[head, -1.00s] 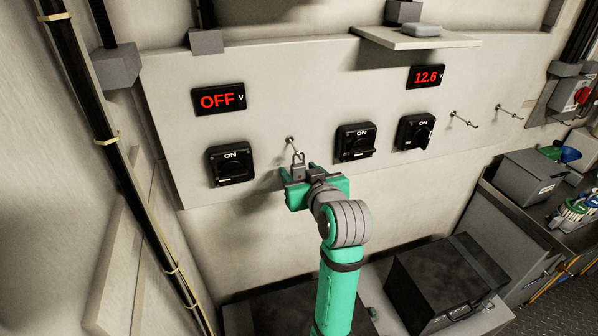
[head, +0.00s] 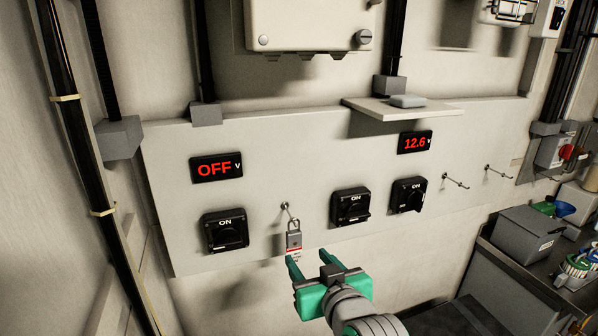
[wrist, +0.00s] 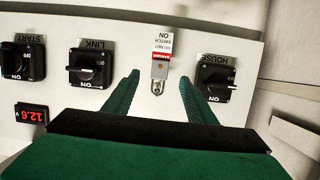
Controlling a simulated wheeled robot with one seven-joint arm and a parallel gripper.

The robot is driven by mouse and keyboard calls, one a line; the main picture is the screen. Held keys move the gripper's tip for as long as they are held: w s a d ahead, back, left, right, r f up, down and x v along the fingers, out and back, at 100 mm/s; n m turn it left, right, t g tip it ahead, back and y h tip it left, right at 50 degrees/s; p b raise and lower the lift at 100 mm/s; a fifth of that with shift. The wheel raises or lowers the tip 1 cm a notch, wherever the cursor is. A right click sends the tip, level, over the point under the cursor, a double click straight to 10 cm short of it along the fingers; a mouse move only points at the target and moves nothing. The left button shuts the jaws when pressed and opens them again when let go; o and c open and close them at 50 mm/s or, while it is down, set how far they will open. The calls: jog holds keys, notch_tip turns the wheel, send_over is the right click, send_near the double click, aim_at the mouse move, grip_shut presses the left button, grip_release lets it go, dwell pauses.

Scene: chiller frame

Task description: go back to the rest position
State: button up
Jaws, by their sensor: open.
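My green gripper (head: 311,262) is open and empty, below and in front of the panel, apart from the padlock. The padlock (head: 293,240), grey with a red and white tag, hangs from a hook (head: 286,207) on the panel between two black rotary switches. In the wrist view the padlock (wrist: 159,70) shows between my two fingers (wrist: 160,88) but farther off, at the panel.
The grey panel (head: 265,150) carries a left switch (head: 225,231), two right switches (head: 351,206) (head: 408,195), an OFF display (head: 217,168) and a 12.6 display (head: 415,142). A small shelf (head: 375,108) juts out above. Empty hooks (head: 455,181) are at right.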

jog(key=s+f+m+h, duration=0.15)
jog(key=s+f, duration=0.25)
jog(key=f, duration=0.5)
jog(key=s+a+f+m+t+h, duration=0.15)
jog(key=s+f, duration=0.25)
jog(key=f, duration=0.5)
jog(key=s+d+f+m+g+h, duration=0.15)
jog(key=s+f, duration=0.25)
jog(key=f, duration=0.5)
jog(key=s+a+f, duration=0.1)
jog(key=s, duration=1.2)
jog(key=s+a+f+n+t, duration=0.1)
jog(key=s+a+f, duration=0.1)
jog(key=s, duration=1.2)
jog(key=shift+s+f+t, duration=0.15)
jog(key=shift+s+t, duration=0.15)
jog(key=shift+d, duration=0.1)
jog(key=shift+c, duration=0.2)
jog(key=c, duration=0.5)
jog(key=shift+o, duration=0.2)
jog(key=shift+w, duration=0.15)
